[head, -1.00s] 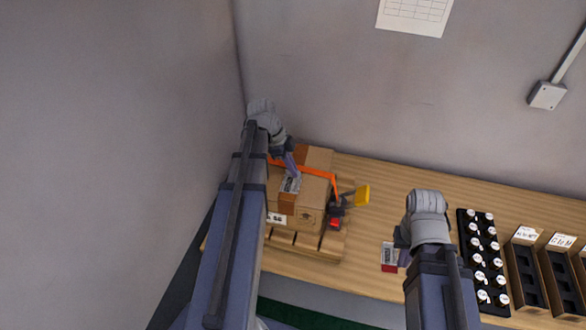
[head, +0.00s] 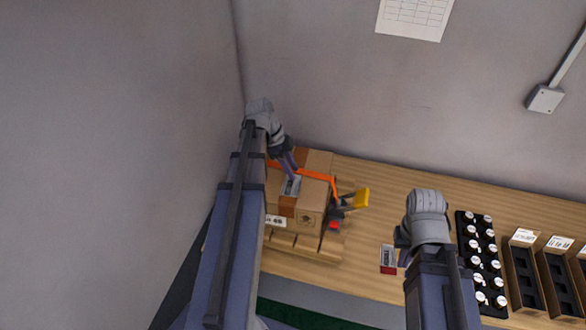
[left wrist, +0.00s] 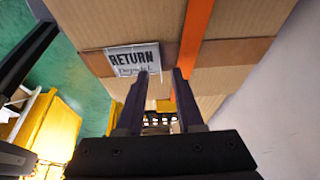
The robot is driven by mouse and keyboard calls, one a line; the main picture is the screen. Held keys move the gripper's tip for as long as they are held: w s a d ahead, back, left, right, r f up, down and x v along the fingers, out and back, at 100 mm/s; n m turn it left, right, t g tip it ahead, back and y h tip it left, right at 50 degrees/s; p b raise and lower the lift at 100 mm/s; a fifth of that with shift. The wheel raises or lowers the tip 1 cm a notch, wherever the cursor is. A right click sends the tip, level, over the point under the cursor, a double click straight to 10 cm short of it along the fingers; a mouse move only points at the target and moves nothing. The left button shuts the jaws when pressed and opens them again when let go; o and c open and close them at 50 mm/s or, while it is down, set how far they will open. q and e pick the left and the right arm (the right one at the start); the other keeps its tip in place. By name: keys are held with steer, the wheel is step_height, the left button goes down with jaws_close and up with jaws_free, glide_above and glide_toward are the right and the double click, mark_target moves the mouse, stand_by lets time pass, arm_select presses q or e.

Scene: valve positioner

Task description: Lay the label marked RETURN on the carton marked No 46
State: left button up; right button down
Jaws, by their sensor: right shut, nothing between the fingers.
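The RETURN label (left wrist: 132,58) lies on the top of a brown carton (head: 311,205), next to the orange strap; it also shows in the head view (head: 291,186). A white mark on the carton's front seems to read 46, partly hidden by my left arm. My left gripper (left wrist: 162,75) is open above the carton, its fingers apart, with one fingertip at the label's lower edge. My right gripper (head: 403,260) is shut and empty, beside a red-and-white label (head: 388,259) on the bench.
The carton sits on a small wooden pallet (head: 291,246) with an orange strap (head: 319,176) around it. A yellow-handled tool (head: 360,198) is at its right. A black rack of white-topped items (head: 482,260) and dark bins (head: 523,270) stand right. Walls are close left and behind.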

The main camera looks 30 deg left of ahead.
arm_select(q)
steer(key=p+v, duration=0.5)
steer(key=v, duration=0.1)
steer(key=shift+r, duration=0.1)
steer(key=d+n, duration=0.2)
steer(key=d, duration=0.1)
steer(key=s+d+n+y, duration=0.1)
steer(key=d+n, duration=0.1)
steer(key=d, duration=0.1)
steer(key=s+d+f+n+y, duration=0.1)
steer(key=d+n, duration=0.1)
steer(key=d, duration=0.2)
steer(key=shift+s+n+g, duration=0.15)
steer(key=shift+n+g, duration=0.15)
steer(key=shift+g, duration=0.1)
steer(key=s+d+n+y, duration=0.2)
steer(key=s+d+n, duration=0.1)
steer(key=d+n, duration=0.5)
steer(key=s+d+f+m+b, duration=0.1)
steer(key=s+d+f+b, duration=0.2)
steer(key=d+f+b, duration=0.2)
steer(key=s+d+f+m+y+b, duration=0.1)
steer(key=d+f+b, duration=0.5)
steer(key=f+b, duration=0.6)
steer(key=shift+s+d+f+m+g+y, duration=0.3)
steer(key=shift+s+m, duration=0.5)
steer(key=shift+s, duration=0.4)
